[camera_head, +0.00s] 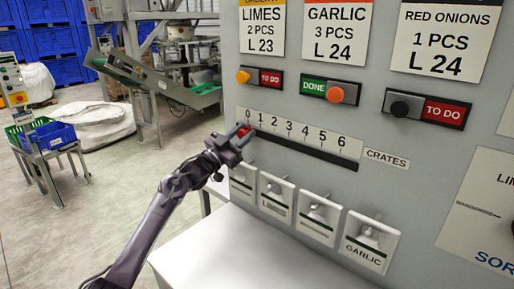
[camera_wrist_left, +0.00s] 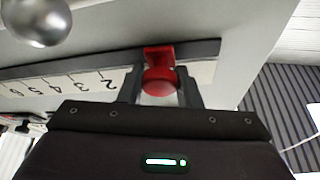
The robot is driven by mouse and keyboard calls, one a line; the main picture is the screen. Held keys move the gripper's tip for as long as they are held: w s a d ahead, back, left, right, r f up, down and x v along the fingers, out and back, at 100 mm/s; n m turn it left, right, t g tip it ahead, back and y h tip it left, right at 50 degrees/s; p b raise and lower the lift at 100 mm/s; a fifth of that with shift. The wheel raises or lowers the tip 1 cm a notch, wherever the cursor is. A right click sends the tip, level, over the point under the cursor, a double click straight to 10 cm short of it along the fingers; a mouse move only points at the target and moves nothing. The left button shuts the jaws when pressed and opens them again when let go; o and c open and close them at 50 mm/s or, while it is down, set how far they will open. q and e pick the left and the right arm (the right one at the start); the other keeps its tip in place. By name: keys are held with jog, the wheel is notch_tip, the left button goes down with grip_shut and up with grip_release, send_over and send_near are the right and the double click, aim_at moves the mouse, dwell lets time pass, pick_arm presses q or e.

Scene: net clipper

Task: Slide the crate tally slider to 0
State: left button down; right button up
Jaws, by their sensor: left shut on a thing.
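The crate tally slider has a red knob (camera_head: 243,131), which sits at the left end of the dark slot (camera_head: 310,149), just below the 0 mark. The white scale (camera_head: 304,134) above the slot runs from 0 to 6. My left gripper (camera_head: 240,135) is shut on the red knob. In the left wrist view, the red knob (camera_wrist_left: 160,80) is between the two dark fingers. The scale is upside down there, and its 0 and 1 are hidden behind the fingers and knob. I cannot tell whether the knob is exactly on 0. My right gripper is not in view.
Below the slot is a row of switch plates, including one marked GARLIC (camera_head: 370,241). Above are the orange limes knob (camera_head: 243,77), the garlic knob (camera_head: 335,95) and the black red onions knob (camera_head: 399,109). A pale ledge (camera_head: 235,250) lies below the panel.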

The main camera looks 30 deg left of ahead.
pick_arm(q)
jog(key=shift+w+a+f, duration=0.1)
jog(key=shift+a, duration=0.6)
jog(key=c, duration=1.1)
grip_release()
jog(key=shift+a, duration=0.15)
jog(key=shift+o, duration=0.2)
jog(key=shift+s+f+b, duration=0.15)
jog(key=shift+s+b, duration=0.15)
jog(key=shift+b, duration=0.1)
jog(key=b+v, duration=0.2)
jog(key=v, duration=0.5)
